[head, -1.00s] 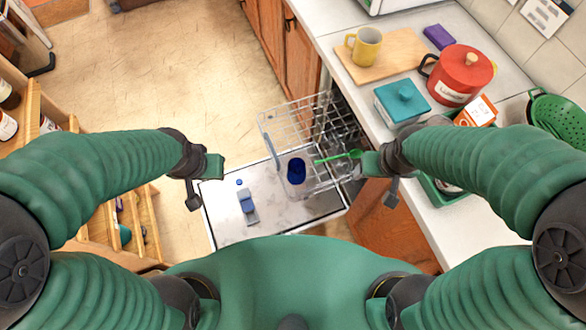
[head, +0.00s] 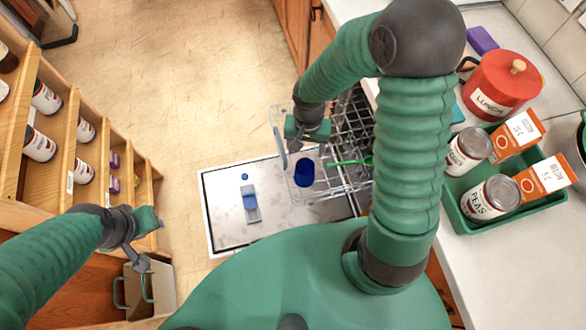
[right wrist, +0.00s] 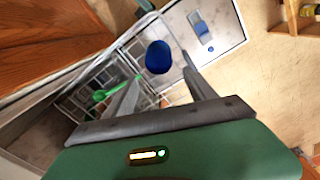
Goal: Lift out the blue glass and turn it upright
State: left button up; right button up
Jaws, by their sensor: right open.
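The blue glass (head: 304,174) stands in the front part of the dishwasher's wire rack (head: 340,186). I cannot tell from here which way its mouth faces. In the right wrist view the blue glass (right wrist: 158,57) shows beyond and between my right gripper's two fingers. My right gripper (head: 299,149) is open, empty and just above the glass, apart from it as far as I can see. My left gripper (head: 152,240) is off to the left, away from the rack, near the wooden shelves; its jaws are not clear.
A green spoon (head: 352,162) lies in the rack beside the glass. The open dishwasher door (head: 230,214) holds a blue-grey dispenser. The counter at right carries a green tray (head: 520,213) with cans and cartons and a red lunch pot (head: 500,84). Shelves (head: 68,150) stand at left.

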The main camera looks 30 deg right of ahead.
aim_at(305, 166)
notch_tip(305, 166, down, 10)
jog(key=b, duration=0.2)
jog(key=shift+a+f+b, duration=0.1)
jog(key=shift+b, duration=0.25)
jog(key=shift+s+f, duration=0.1)
jog(key=shift+f, duration=0.25)
jog(key=f, duration=0.2)
jog(key=f+b, duration=0.1)
jog(key=f, duration=0.1)
jog(key=shift+s+d+f, duration=0.1)
jog(key=shift+d, duration=0.1)
jog(key=shift+f, duration=0.5)
jog(key=shift+r, duration=0.1)
jog(key=shift+c, duration=0.4)
jog(key=shift+c, duration=1.1)
jog(key=c, duration=1)
